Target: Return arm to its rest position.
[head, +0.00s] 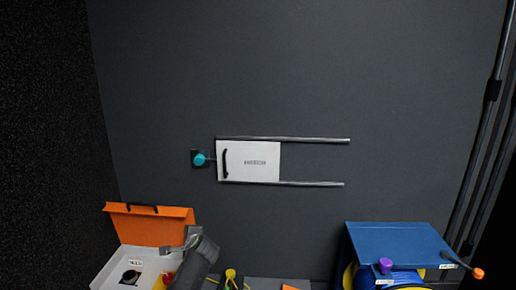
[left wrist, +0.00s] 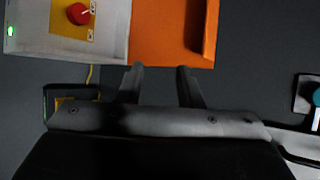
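My left gripper (head: 179,245) is in the lower left of the head view, in front of a white box with an orange lid. In the left wrist view its two fingers (left wrist: 158,82) stand apart with nothing between them. The orange lid (left wrist: 170,30) shows beyond the fingertips; I cannot tell whether they touch it. My right gripper is in neither view.
The white box (head: 108,272) has its orange lid (head: 150,225) raised. A red knob (left wrist: 78,13) shows on its yellow plate. A blue-lidded box (head: 395,245) stands right.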

